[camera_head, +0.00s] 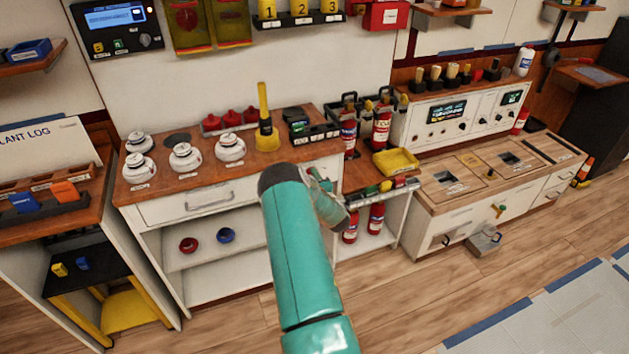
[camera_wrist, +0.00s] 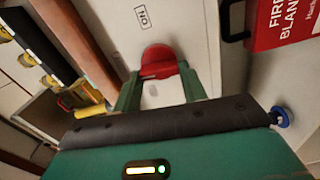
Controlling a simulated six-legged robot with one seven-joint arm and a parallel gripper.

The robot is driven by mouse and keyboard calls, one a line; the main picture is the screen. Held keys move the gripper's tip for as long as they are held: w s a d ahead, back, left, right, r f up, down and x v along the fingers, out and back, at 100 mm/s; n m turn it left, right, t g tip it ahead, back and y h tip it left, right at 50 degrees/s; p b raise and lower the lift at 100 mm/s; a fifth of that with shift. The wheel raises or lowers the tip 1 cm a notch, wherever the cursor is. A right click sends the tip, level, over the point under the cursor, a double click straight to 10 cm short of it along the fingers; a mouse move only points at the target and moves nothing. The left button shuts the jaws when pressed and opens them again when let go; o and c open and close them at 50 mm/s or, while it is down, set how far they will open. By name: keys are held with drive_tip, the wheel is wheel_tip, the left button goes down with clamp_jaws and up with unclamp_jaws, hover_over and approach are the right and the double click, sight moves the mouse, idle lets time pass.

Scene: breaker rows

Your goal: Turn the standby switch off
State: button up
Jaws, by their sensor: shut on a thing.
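In the wrist view a red switch handle (camera_wrist: 157,61) sits on a white panel (camera_wrist: 145,45), with a small label (camera_wrist: 143,17) reading "ON" upside down close above it. My gripper (camera_wrist: 160,92) has its two green fingers on either side of the red handle and is shut on it. A pale part shows between the fingers below the red. In the head view my gripper (camera_head: 328,200) is partly hidden by my own arm and its fingertips are hard to make out. I cannot pick out the red handle there.
A red fire blanket box (camera_wrist: 282,22) is right of the fingers in the wrist view. A blue round part (camera_wrist: 281,116) lies low right. In the head view a wooden counter (camera_head: 160,182) holds white round items and a yellow cone-like piece (camera_head: 266,135).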

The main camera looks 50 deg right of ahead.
drive_tip(key=shift+s+f+n, duration=0.1)
drive_tip(key=shift+n, duration=0.4)
drive_tip(key=o, duration=1)
drive_tip(key=v, duration=1.3)
drive_tip(key=shift+s+a, duration=0.15)
drive_tip(key=shift+s, duration=0.15)
